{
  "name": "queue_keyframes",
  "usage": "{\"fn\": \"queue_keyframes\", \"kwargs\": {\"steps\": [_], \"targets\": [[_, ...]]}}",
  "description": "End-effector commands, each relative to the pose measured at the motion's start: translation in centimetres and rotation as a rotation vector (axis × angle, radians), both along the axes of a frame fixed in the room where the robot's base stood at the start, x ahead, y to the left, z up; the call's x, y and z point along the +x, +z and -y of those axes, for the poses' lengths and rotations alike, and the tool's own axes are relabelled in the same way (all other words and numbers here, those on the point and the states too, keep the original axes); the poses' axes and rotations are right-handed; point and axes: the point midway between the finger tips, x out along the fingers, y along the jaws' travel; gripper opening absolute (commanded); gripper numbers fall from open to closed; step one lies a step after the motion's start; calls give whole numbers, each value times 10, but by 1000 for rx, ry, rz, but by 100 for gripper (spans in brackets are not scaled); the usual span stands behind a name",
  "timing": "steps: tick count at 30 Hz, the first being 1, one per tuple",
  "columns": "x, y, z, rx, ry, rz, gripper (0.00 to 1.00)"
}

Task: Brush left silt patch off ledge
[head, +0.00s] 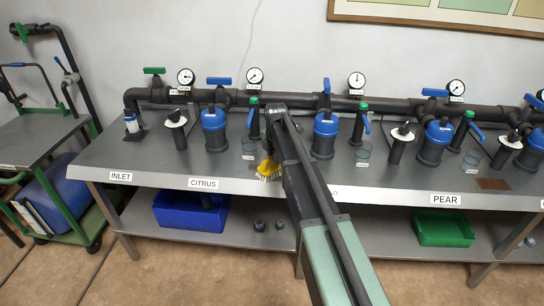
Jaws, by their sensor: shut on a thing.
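My gripper (269,160) is mostly hidden behind my own arm. It is shut on a yellow brush (266,170) with pale bristles pointing down. The brush is low over the front part of the grey bench ledge (240,183), right of the CITRUS label. I cannot tell whether the bristles touch the surface. A brown silt patch (493,184) lies on the ledge at the right, above and right of the PEAR label. The left silt patch is not clearly visible; the brush and arm cover part of the ledge there.
Behind the brush stand blue-capped filters (214,130), valves and clear cups (249,149) along a dark pipe (300,103) with gauges. A blue bin (190,215) and a green bin (443,232) sit on the lower shelf. A cart (40,130) stands at the left.

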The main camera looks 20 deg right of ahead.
Motion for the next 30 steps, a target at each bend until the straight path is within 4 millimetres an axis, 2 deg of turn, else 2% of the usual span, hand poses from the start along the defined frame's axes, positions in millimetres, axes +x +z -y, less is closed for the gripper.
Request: {"fn": "queue_keyframes", "kwargs": {"steps": [7,15,20,28,30], "targets": [[-10,-3,25,0,-2,0,3],[-11,-1,27,-1,-1,0,3],[-8,-2,20,0,0,0,3],[2,-4,-5,0,0,0,3],[2,-4,-6,1,0,1,0]]}}
